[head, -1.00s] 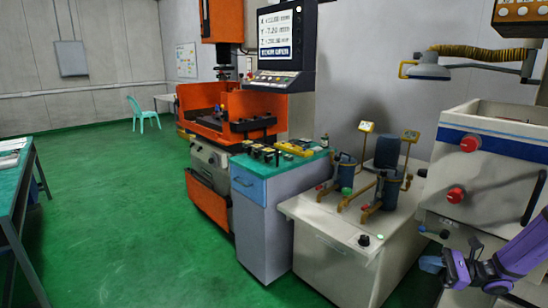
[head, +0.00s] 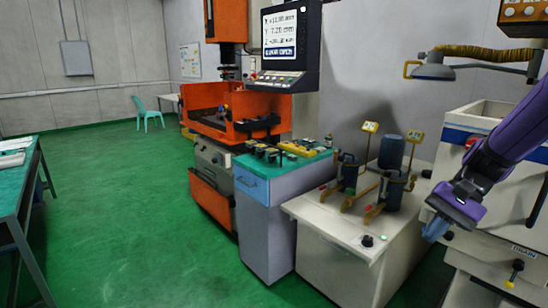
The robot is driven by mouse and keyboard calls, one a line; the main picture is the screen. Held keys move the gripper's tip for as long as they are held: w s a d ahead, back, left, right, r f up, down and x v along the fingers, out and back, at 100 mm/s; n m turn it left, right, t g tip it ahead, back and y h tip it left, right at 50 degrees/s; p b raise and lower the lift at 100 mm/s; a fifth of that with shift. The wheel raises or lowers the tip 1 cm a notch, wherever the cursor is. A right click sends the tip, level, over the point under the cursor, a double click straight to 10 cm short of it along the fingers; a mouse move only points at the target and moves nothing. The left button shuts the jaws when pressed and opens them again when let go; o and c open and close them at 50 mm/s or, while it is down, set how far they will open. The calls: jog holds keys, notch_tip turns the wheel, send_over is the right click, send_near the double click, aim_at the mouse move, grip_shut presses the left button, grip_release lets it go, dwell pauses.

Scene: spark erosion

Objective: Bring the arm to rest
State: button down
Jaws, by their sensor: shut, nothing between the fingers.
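My gripper (head: 436,228) is at the right of the head view, at the end of my purple arm, which comes in from the right edge. It points down and to the left, in front of the white machine (head: 483,123). It is shut, and nothing shows in it. It is in the air, apart from the white bench (head: 330,232) to its left. My arm hides part of the white machine's front.
On the white bench stand two dark pumps with brown frames (head: 392,188). A grey cabinet with a green top (head: 262,205) and an orange erosion machine (head: 205,125) stand further left. The green floor (head: 140,220) is open at left.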

jog(key=s+a+r+n+t+h, duration=0.1)
jog(key=s+r+n+t+h, duration=0.6)
jog(key=s+r, duration=0.6)
jog(key=s, duration=0.3)
jog(key=shift+a+r+t, duration=0.25)
jog(key=shift+a+t, duration=0.1)
jog(key=shift+t, duration=0.05)
